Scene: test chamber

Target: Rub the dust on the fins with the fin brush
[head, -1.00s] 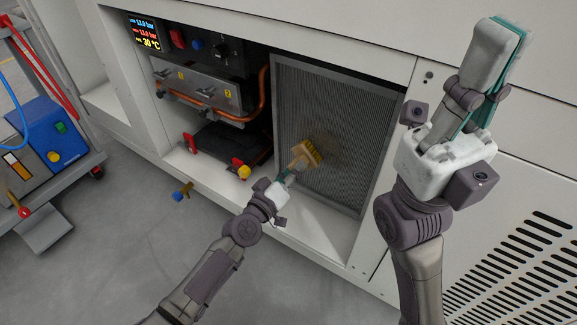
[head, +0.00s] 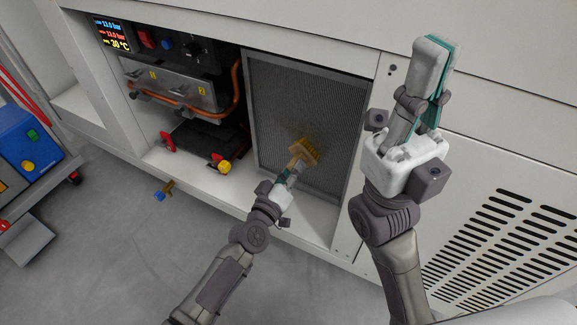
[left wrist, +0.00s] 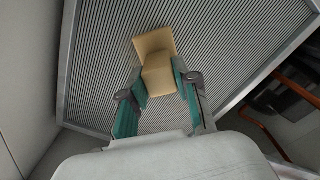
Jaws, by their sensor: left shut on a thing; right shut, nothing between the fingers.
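The fin brush (head: 303,151) has a tan wooden body and yellow bristles. My left gripper (head: 288,173) is shut on its handle and holds it up at the finned panel (head: 335,100). In the left wrist view the brush (left wrist: 155,56) sits between the teal fingers of my left gripper (left wrist: 160,92), in front of the fins (left wrist: 225,50). The bristles look to be at the fin face; exact contact is hidden. A faint brownish dust patch (head: 318,133) shows on the fins around the brush. My right gripper (head: 432,75) is shut and empty, raised in front of the cabinet.
Left of the panel are a copper pipe (head: 237,85), a black unit with red clamps (head: 195,142) and a yellow knob (head: 224,167). A blue-ended brass fitting (head: 164,190) lies on the floor. A cart (head: 30,150) stands at far left.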

